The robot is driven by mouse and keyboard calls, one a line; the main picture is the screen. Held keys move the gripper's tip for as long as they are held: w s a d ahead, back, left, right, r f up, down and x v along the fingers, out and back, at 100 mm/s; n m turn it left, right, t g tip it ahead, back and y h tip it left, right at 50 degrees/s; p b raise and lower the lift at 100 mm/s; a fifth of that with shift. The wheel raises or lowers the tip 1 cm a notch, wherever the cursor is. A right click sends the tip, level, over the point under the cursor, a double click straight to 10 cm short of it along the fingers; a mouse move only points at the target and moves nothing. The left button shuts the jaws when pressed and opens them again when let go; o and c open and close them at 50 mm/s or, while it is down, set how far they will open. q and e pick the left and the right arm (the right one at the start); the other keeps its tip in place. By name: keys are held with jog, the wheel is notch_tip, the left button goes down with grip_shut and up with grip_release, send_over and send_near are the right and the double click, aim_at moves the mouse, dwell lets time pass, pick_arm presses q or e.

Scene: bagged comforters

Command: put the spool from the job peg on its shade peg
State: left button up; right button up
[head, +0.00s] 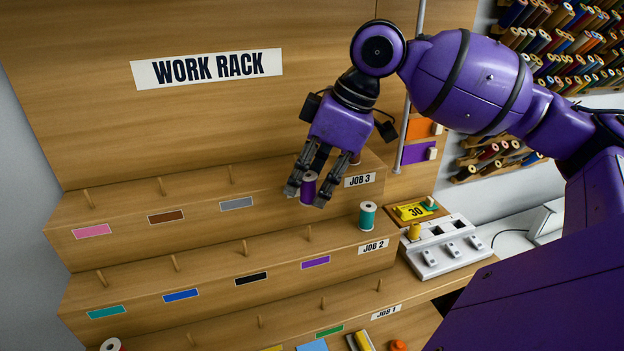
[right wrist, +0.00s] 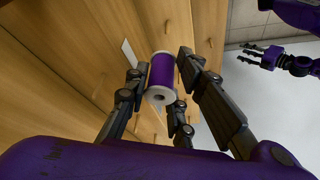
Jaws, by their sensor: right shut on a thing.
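My right gripper (head: 308,197) is shut on a purple spool (head: 308,187) with pale ends, held in front of the top step of the work rack (head: 120,205). The right wrist view also shows this spool (right wrist: 162,75) between the fingers. A purple label (head: 315,262) marks the Job 2 row, with a bare peg (head: 308,233) above it, below the held spool. A teal spool (head: 367,215) stands by the JOB 2 sign. Part of another spool (head: 355,158) shows behind my gripper near JOB 3. My left gripper (right wrist: 250,57) appears open and empty in the right wrist view.
Bare pegs stand along the steps above coloured labels. A red spool (head: 112,345) is at lower left. Thread racks (head: 560,45) hang at upper right.

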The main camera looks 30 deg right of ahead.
jog(key=shift+s+f, duration=0.15)
jog(key=shift+f, duration=2.35)
jog(key=shift+f, duration=2.3)
dwell(0.4)
jog(key=o, duration=1.1)
jog(key=o, duration=0.6)
jog(key=shift+d+r, duration=0.1)
jog(key=shift+r, duration=0.05)
